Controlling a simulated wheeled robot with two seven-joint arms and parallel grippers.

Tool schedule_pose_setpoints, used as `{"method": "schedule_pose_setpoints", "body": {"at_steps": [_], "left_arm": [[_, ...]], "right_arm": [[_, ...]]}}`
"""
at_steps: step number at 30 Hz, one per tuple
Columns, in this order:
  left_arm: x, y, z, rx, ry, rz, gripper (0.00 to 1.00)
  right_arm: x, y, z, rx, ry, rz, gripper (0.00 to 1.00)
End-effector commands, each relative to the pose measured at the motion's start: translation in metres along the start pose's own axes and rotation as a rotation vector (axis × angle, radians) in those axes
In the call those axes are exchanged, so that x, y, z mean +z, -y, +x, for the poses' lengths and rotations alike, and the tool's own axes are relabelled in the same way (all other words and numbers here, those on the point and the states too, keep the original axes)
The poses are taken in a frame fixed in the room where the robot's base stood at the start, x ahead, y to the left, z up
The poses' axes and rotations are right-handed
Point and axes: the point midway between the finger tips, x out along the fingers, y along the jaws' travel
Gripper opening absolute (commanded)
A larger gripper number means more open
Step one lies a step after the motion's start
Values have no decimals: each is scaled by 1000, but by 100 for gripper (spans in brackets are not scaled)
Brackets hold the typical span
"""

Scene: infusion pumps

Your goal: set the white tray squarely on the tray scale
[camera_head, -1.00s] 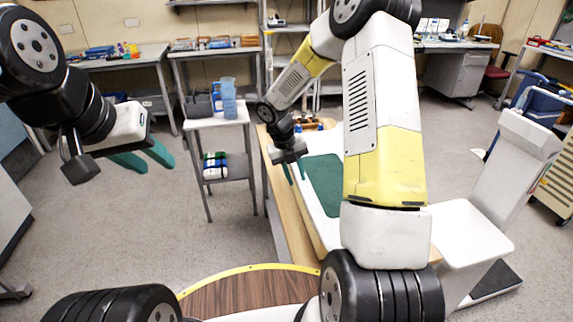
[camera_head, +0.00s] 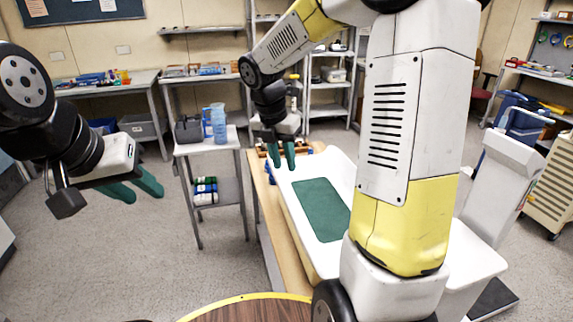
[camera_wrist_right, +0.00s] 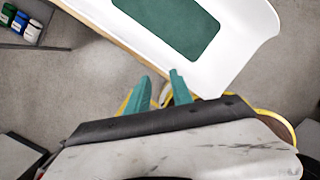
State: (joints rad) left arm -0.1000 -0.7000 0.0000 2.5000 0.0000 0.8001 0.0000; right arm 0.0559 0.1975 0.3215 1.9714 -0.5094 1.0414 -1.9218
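A white tray-shaped shell (camera_head: 335,172) with raised rims and a green pad (camera_head: 318,208) lies on the wooden table. It also shows in the right wrist view (camera_wrist_right: 243,48). I cannot tell whether it is the tray, the tray scale, or one on the other; my right arm hides its near right part. My right gripper (camera_head: 282,163) is near the shell's far left end, open and empty, fingers pointing down. In the right wrist view its green fingers (camera_wrist_right: 160,83) are apart, with the shell's edge beyond them. My left gripper (camera_head: 148,194) is open and empty in the air at left.
A small cart (camera_head: 210,147) with a blue jug (camera_head: 218,123) stands left of the wooden table (camera_head: 272,222). A white seat-like unit with an upright column (camera_head: 510,165) stands at right. Small items lie at the table's far end. The floor at left is clear.

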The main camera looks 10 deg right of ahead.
Motion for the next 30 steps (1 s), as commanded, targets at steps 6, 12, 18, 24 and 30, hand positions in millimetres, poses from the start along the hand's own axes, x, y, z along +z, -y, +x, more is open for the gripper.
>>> {"method": "schedule_pose_setpoints", "body": {"at_steps": [6, 12, 18, 24, 30], "left_arm": [[0, 0, 0, 0, 0, 0, 36], [0, 0, 0, 0, 0, 0, 36], [0, 0, 0, 0, 0, 0, 36], [0, 0, 0, 0, 0, 0, 36], [0, 0, 0, 0, 0, 0, 36]], "right_arm": [[-41, 59, -59, 175, -38, 877, 27], [-84, 100, -88, 337, -253, 1661, 27], [-115, 122, -100, 396, -537, 2189, 27], [-125, 127, -102, 390, -662, 2365, 27], [-125, 127, -102, 389, -665, 2371, 27]]}}
